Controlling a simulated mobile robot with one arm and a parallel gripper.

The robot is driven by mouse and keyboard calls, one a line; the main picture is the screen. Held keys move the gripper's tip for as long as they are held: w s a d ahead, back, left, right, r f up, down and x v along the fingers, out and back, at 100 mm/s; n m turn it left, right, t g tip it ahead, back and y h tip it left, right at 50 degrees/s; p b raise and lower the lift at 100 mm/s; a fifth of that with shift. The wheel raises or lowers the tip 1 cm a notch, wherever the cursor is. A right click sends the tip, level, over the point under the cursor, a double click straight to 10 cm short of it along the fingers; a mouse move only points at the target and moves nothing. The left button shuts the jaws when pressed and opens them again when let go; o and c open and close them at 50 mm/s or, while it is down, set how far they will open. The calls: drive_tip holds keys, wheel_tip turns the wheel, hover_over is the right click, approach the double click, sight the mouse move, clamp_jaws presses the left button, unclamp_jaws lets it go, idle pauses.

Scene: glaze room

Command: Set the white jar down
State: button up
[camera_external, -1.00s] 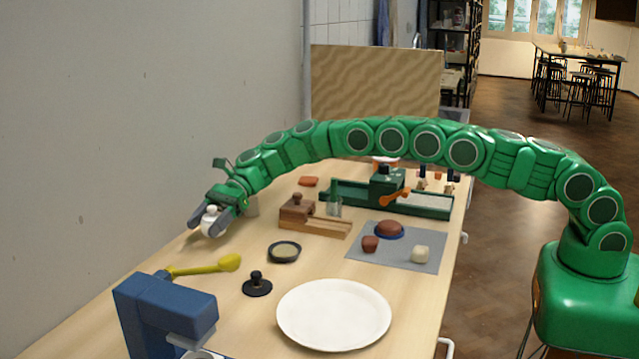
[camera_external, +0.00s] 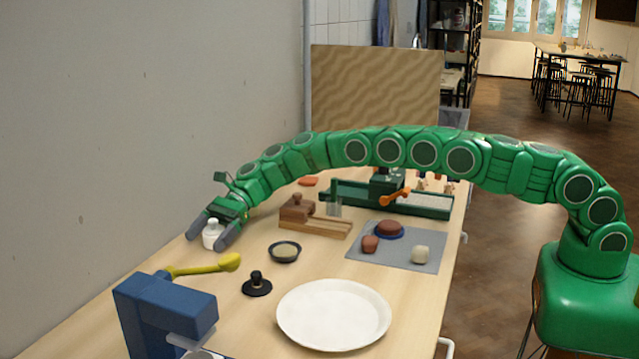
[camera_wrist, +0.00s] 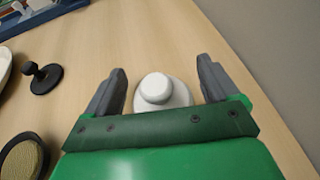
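The white jar (camera_external: 212,234) stands upright on the wooden table near the wall, at the left in the external view. In the wrist view the jar (camera_wrist: 161,92) sits between my fingers, its round knob facing the camera. My gripper (camera_external: 211,240) is around the jar with its fingers spread. In the wrist view gaps show between the jar and both fingers of my gripper (camera_wrist: 161,84), so it is open.
A yellow tool (camera_external: 205,266) and a blue device (camera_external: 165,312) are nearer the camera. A dark bowl (camera_external: 284,251), black stamp (camera_external: 257,284) and white plate (camera_external: 334,314) are to the right. A wooden block tool (camera_external: 312,217) stands beyond. Bare table lies around the jar.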

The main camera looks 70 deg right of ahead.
drive_tip(key=shift+r, duration=0.15)
drive_tip(key=v, duration=1.2)
drive_tip(key=s+a+r+n+g+h, duration=0.15)
drive_tip(key=s+r+n, duration=0.5)
drive_tip(key=s, duration=0.75)
drive_tip(key=s+a+r+n+g+h, duration=0.1)
drive_tip(key=s+r+n+g+h, duration=0.2)
drive_tip(key=s+r, duration=0.85)
drive_tip(key=s+d+f+n+h, duration=0.1)
drive_tip(key=s+d+n+h, duration=0.2)
drive_tip(key=s, duration=1.1)
drive_tip(key=s+d+f+n+h, duration=0.2)
drive_tip(key=s+d+n, duration=0.2)
drive_tip(key=s+d, duration=0.5)
drive_tip(key=s+d+f+n+h, duration=0.1)
drive_tip(key=s+d+n+h, duration=0.2)
drive_tip(key=s, duration=1.7)
drive_tip(key=d, duration=0.3)
drive_tip(key=shift+s+d+f+n+h, duration=0.35)
drive_tip(key=shift+s+f, duration=0.05)
